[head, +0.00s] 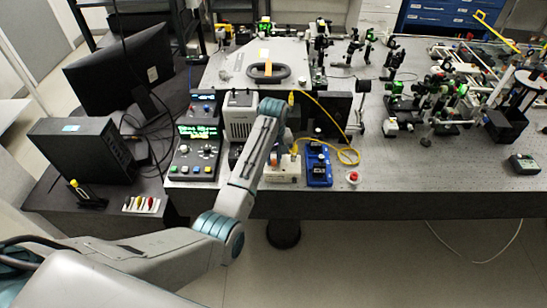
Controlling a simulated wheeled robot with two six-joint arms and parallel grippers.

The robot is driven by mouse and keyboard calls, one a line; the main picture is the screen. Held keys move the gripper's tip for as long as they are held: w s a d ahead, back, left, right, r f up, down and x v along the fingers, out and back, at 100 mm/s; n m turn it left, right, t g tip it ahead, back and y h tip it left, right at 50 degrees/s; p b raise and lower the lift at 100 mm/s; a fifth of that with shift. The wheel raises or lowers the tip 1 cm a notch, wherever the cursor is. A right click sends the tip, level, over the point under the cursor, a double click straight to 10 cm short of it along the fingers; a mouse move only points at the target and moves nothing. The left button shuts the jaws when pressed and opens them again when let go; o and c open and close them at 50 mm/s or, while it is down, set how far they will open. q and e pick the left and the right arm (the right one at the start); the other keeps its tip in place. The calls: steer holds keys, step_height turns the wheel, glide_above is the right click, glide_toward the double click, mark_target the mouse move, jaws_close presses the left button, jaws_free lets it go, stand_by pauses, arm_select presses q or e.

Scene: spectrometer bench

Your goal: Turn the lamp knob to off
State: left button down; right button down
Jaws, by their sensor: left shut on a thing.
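My left arm comes in from the lower left and reaches over the front of the bench. Its gripper (272,158) points down between the grey vented box (239,112) and the small white box (285,172) with the yellow cable. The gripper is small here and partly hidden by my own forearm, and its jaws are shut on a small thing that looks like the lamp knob. The knob itself is hidden, so its setting cannot be read. My right gripper is not in view.
A control panel (194,150) with a green display stands left of the arm. A blue device (319,167), a looping yellow cable (347,157) and a red button (352,177) are to the right. Optics crowd the back right; the bench's front right (430,175) is mostly clear.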

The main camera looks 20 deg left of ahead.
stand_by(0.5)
arm_select(q)
steer(key=c, duration=1.3)
jaws_free()
steer(key=shift+w, duration=0.1)
